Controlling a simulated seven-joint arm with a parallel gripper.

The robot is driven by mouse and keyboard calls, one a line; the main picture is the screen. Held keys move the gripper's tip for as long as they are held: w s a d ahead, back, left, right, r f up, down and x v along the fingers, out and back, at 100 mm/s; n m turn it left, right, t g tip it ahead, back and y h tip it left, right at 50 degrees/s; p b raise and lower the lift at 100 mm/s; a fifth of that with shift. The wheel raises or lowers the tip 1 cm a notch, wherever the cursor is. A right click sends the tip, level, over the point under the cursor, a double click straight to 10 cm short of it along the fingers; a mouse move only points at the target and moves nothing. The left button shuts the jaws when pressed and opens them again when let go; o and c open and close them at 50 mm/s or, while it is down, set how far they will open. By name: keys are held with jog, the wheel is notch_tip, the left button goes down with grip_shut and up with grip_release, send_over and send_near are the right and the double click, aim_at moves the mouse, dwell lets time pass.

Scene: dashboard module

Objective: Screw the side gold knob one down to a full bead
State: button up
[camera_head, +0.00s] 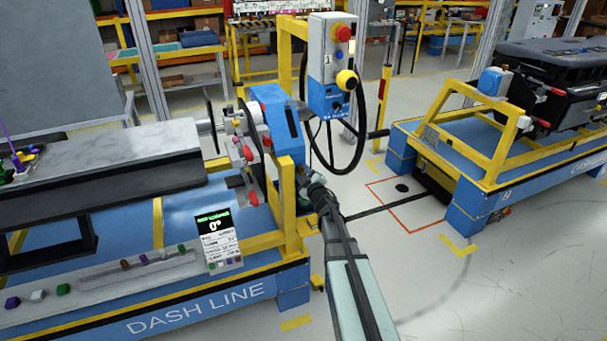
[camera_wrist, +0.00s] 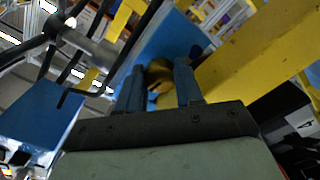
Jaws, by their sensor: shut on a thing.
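A gold knob (camera_wrist: 160,74) shows in the wrist view between the two blue fingers of my gripper (camera_wrist: 158,82). It sits against the side of a blue housing (camera_wrist: 170,38), beside a yellow beam (camera_wrist: 240,62). My gripper is shut on the knob, with one finger on each side. In the head view my gripper (camera_head: 306,185) reaches in at the right end of the dash line fixture, below the blue housing (camera_head: 277,118). The knob is hidden there behind my gripper and the yellow post. Any thread or bead at its base cannot be made out.
A display (camera_head: 216,236) on the fixture's front reads 0°. The floor on the right is mostly open.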

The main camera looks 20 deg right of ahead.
jog(key=shift+w, duration=0.1)
dwell(0.4)
jog(key=o, duration=1)
jog(key=shift+o, duration=0.2)
jog(key=shift+a, duration=0.1)
